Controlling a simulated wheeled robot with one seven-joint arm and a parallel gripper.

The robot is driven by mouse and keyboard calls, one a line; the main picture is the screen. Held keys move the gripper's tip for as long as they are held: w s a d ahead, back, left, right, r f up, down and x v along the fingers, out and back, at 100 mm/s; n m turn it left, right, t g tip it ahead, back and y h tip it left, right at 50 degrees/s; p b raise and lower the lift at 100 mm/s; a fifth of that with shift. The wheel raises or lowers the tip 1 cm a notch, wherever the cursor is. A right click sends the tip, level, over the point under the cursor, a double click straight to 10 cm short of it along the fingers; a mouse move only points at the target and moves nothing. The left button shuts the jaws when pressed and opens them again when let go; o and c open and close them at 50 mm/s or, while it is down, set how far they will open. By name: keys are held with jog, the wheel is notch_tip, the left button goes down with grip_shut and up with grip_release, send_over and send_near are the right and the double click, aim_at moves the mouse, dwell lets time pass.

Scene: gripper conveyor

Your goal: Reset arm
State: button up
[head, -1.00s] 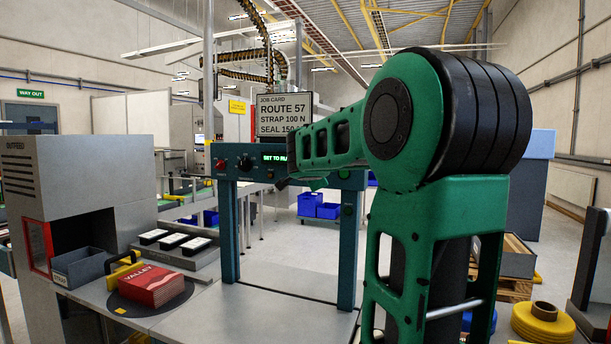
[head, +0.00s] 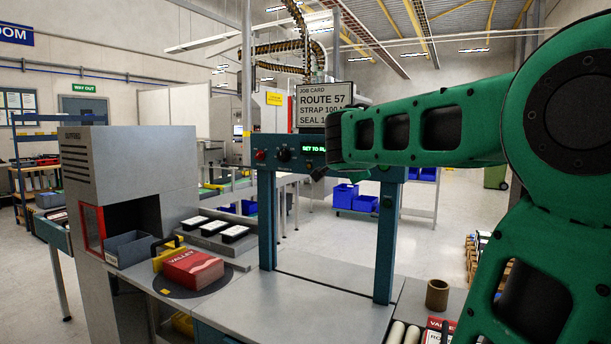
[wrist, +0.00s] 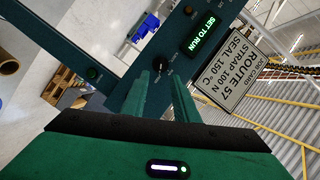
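My green arm reaches in from the right of the head view, toward the strapping machine frame (head: 268,215) with its dark panel and job card (head: 323,105). In the wrist view my gripper (wrist: 162,85) shows two slim green fingers, apart with a gap between them and nothing held. Past the fingertips the wrist view shows the machine's panel with a black knob (wrist: 160,63), a lit "SET TO RUN" display (wrist: 202,34) and the tilted job card (wrist: 237,75). In the head view my gripper's fingers are hidden or too small to tell.
A brown roll (head: 437,294) stands at right. The table inside the frame is bare.

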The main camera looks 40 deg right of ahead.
jog(key=s+a+f+n+g+y, duration=0.1)
jog(key=s+a+f+n+y, duration=0.15)
jog(key=f, duration=0.45)
jog(key=s+a+f+n+g+y, duration=0.2)
jog(key=s+f, duration=0.1)
jog(key=f, duration=0.4)
jog(key=s+a+f+n+g+y, duration=0.3)
jog(key=s+a+f+n+g, duration=0.1)
jog(key=s+a+f, duration=0.5)
jog(key=s+a+f+n+g+y, duration=0.3)
jog(key=s+a+f+n, duration=0.4)
jog(key=s, duration=0.7)
notch_tip(320, 180, down, 5)
jog(key=shift+a+r+g+y, duration=0.1)
jog(key=shift+a+g+y, duration=0.3)
jog(key=shift+a+y, duration=0.6)
jog(key=shift+a+h, duration=0.2)
jog(key=shift+h, duration=0.05)
jog(key=shift+w+f, duration=0.25)
jog(key=shift+w, duration=0.35)
